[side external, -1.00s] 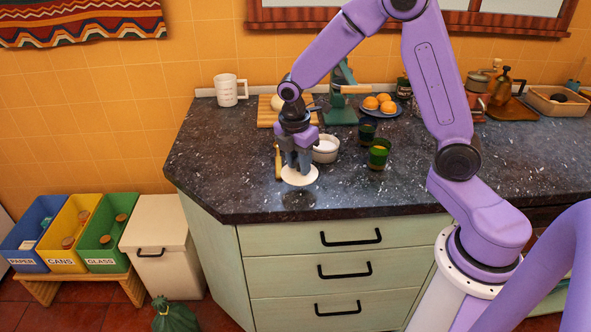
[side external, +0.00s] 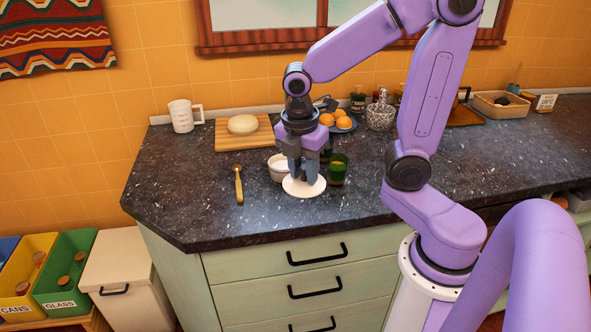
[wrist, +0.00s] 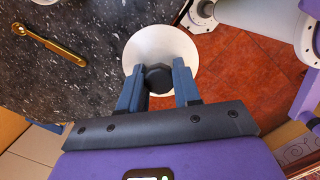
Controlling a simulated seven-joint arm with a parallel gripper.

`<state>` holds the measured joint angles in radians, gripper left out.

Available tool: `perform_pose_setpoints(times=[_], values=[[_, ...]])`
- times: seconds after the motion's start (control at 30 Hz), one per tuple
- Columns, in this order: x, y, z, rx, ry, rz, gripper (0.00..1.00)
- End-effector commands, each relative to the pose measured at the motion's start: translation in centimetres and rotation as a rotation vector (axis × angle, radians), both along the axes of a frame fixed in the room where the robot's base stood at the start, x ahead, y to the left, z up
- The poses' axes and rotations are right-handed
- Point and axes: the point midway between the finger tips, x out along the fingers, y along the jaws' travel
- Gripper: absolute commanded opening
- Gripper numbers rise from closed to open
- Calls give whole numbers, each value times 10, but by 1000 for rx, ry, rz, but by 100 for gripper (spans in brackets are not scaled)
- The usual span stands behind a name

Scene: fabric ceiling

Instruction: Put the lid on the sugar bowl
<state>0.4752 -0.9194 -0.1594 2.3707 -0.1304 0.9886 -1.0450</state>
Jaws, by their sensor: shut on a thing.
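My gripper (side external: 304,178) points down over the counter, shut on the dark knob (wrist: 158,78) of a round white lid (side external: 304,188). The lid hangs level below the fingers and also shows in the wrist view (wrist: 180,45). The sugar bowl (side external: 278,172), small and white with pale contents, stands on the counter just behind and left of the lid in the side view. My gripper and the lid hide part of its right side. The lid is apart from the bowl's rim, in front of it; its exact height above the counter is hard to tell.
A golden spoon (side external: 239,186) lies to the left. Behind are a wooden board (side external: 232,142) with a pale round item, a white mug (side external: 182,116) and oranges (side external: 343,122). The counter's front left is clear.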

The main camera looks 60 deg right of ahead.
Motion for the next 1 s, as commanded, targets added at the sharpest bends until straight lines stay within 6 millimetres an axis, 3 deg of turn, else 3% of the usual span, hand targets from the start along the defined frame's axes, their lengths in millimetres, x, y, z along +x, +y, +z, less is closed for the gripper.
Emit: perform_pose_setpoints(times=[0.13, 0.27, 0.4, 0.6, 0.8, 1.0], values=[[19, -6, 3, 1, -1, -68, 2], [53, -21, 5, 0, 2, -184, 2], [95, -50, 3, 1, 1, -329, 2], [140, -103, -5, 2, 1, -512, 2], [162, -142, -12, 3, -3, -622, 2], [166, -153, -17, 3, -2, -653, 2]])
